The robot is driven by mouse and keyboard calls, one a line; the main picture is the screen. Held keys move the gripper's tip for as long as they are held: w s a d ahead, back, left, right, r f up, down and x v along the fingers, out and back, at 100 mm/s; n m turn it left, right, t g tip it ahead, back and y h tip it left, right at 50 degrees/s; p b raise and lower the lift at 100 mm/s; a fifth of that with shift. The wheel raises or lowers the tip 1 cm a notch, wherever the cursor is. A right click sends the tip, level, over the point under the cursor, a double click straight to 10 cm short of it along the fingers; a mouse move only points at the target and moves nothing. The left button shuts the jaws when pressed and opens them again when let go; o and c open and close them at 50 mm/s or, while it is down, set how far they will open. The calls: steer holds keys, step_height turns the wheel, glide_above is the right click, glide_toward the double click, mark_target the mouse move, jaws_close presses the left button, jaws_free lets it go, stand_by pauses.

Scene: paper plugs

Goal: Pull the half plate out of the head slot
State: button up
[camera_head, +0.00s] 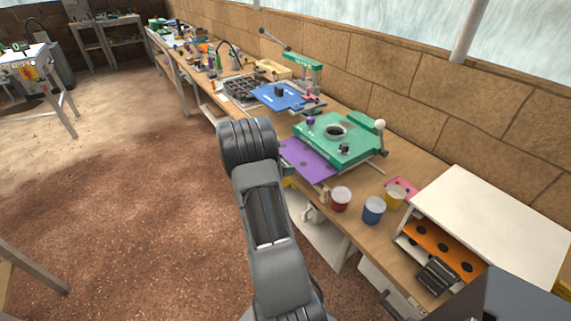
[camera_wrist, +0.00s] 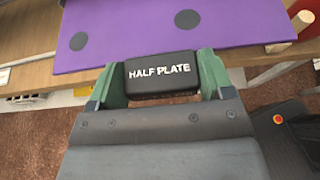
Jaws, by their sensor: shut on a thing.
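The half plate (camera_head: 308,160) is a flat purple plate with dark round spots. In the head view it sticks out toward the front left from under the green head (camera_head: 352,150), and its far part is hidden there. In the wrist view the purple plate (camera_wrist: 180,28) fills the top, and its black handle (camera_wrist: 161,82) reads "HALF PLATE". My gripper (camera_wrist: 161,70) has its green fingers on either side of this handle, shut on it. In the head view my arm hides most of the gripper and the handle.
A white cabinet (camera_head: 495,220) holds an orange plate (camera_head: 440,246). A blue plate (camera_head: 283,96) lies farther back. The floor (camera_head: 140,220) left of the bench is clear.

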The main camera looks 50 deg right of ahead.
steer(key=w+a, duration=0.3)
steer(key=a, duration=0.6)
steer(key=shift+a+p, duration=0.25)
steer(key=shift+p, duration=0.15)
stand_by(1.9)
steer(key=shift+w+a, duration=0.15)
steer(key=shift+a, duration=0.05)
stand_by(0.4)
steer(key=shift+w+a, duration=0.25)
steer(key=shift+a, duration=0.45)
steer(key=shift+w+a, duration=0.2)
steer(key=shift+a, duration=0.45)
